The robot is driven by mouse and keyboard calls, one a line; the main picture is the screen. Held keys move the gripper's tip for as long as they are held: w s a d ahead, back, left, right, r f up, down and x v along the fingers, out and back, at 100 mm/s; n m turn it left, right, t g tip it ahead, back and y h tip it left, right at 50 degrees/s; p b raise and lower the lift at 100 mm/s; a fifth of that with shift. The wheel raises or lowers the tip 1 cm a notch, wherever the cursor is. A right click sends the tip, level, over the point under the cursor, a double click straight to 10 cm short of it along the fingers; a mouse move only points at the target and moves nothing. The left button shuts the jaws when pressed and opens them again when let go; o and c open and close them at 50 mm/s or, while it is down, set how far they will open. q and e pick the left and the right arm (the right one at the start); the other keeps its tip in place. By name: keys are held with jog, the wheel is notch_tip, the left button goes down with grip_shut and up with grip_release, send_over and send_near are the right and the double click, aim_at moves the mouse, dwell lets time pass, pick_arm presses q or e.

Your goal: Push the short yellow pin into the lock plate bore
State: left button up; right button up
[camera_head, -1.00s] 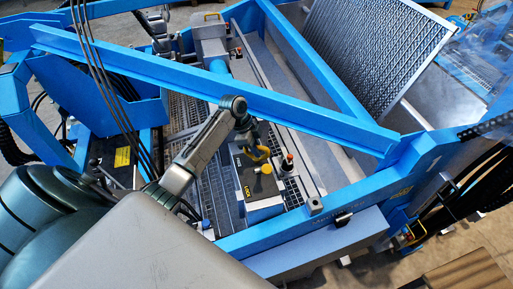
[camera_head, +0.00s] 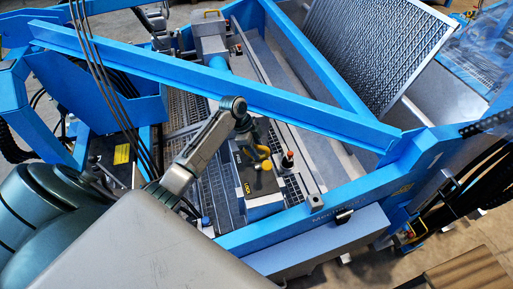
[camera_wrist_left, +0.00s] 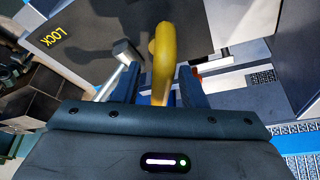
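The dark lock plate (camera_head: 252,178), marked LOCK in yellow, lies on top of a grey block inside the blue frame. In the left wrist view the plate (camera_wrist_left: 95,28) fills the upper left. A curved yellow pin handle (camera_wrist_left: 164,45) stands between the fingers of my left gripper (camera_wrist_left: 160,75), with narrow gaps on both sides. In the head view the left gripper (camera_head: 257,146) is over the plate's far end, by the yellow handle. A round yellow knob (camera_head: 266,166) shows just below. The pin's shaft and the bore are hidden. My right gripper is out of view.
A long blue beam (camera_head: 215,85) crosses above and behind my left arm. A black post with a red-orange collar (camera_head: 288,160) stands just right of the plate. The blue front rail (camera_head: 300,220) runs close on the near side. Black cables (camera_head: 105,90) hang at the left.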

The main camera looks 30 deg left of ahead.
pick_arm(q)
jog(key=b+v, duration=0.2)
jog(key=v, duration=0.8)
jog(key=shift+a+r, duration=0.1)
jog(key=shift+r, duration=0.3)
dwell(0.4)
